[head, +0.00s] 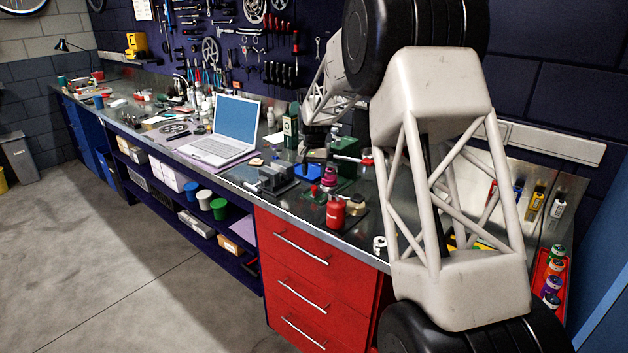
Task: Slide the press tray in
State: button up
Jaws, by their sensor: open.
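My gripper (306,164) is dark and small in the head view, pointing down over the bench behind the grey vise. It is open, and I see nothing held in it. A flat blue piece (309,174) lies just below and beside the fingers; it may be the press tray, but I cannot tell for sure. A green machine (345,146) stands directly right of it and may be the press. Whether the fingers touch the blue piece, and how far it sits out, is too small to tell. My arm hides the bench further right.
A grey vise (275,180) stands in front of the gripper. A dark green box (291,126) is behind, and an open laptop (224,131) is left. Red drawers (302,281) are below.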

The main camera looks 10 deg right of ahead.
jog(key=shift+r, duration=1.25)
jog(key=shift+s, duration=0.1)
jog(key=c, duration=0.5)
jog(key=shift+s+a+f+h, duration=0.1)
jog(key=shift+s+a+h, duration=0.2)
jog(key=shift+a, duration=0.05)
grip_shut()
jog(key=s+a+n+t+h, duration=0.3)
jog(key=s+a+n+t, duration=0.3)
jog(key=a, duration=0.3)
jog(key=shift+s+a, duration=0.2)
jog(key=shift+s, duration=0.45)
